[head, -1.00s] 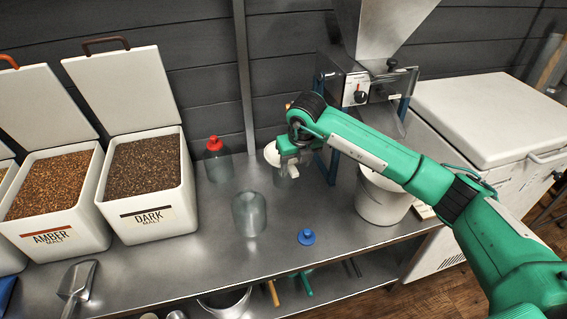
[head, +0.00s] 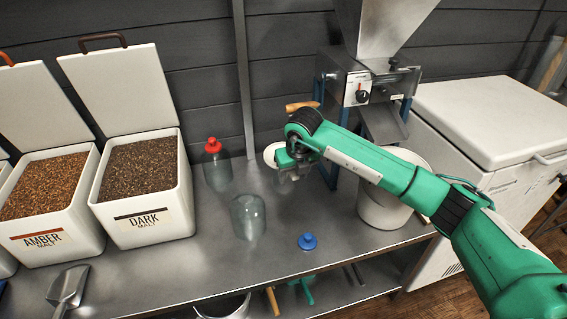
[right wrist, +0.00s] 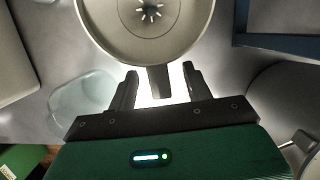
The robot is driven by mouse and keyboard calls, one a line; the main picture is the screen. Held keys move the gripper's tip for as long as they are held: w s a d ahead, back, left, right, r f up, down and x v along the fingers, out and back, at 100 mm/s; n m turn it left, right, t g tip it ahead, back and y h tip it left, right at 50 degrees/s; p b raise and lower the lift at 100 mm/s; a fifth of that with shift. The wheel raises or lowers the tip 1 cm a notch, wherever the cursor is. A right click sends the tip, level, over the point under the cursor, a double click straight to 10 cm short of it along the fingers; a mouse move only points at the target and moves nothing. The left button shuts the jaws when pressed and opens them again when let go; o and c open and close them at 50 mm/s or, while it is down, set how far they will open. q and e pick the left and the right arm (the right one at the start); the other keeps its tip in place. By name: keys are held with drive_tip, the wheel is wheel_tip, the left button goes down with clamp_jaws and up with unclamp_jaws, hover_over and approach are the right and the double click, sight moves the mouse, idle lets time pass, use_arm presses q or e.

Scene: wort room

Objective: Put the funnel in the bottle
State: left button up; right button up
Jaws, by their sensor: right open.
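The cream funnel (head: 270,154) is on the bench behind my right gripper, which partly hides it. The right wrist view shows its round bowl (right wrist: 145,45) and a tab (right wrist: 158,82) sticking out between my fingers. My right gripper (head: 288,178) is open, its fingers on either side of the tab. Whether they touch it I cannot tell. An uncapped clear glass bottle (head: 248,217) stands on the bench to the left of and nearer than the gripper. It seems to show as a pale shape (right wrist: 85,103) in the right wrist view. My left gripper is not in view.
A red-capped glass bottle (head: 217,170) stands farther back. A blue cap (head: 307,241) lies near the front edge. A white bucket (head: 385,215) and the mill (head: 362,90) are on the right, malt bins (head: 150,215) on the left. Bench around the open bottle is clear.

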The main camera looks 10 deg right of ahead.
clamp_jaws()
drive_tip(key=shift+w+p+v, duration=0.25)
drive_tip(key=shift+p+v, duration=0.35)
drive_tip(key=shift+v, duration=0.35)
drive_tip(key=shift+w+p+v, duration=0.2)
drive_tip(key=shift+p+v, duration=0.4)
drive_tip(key=shift+v, duration=0.4)
drive_tip(key=shift+w+p+v, duration=0.25)
drive_tip(key=shift+p+v, duration=0.35)
drive_tip(key=shift+v, duration=0.35)
drive_tip(key=shift+r, duration=0.2)
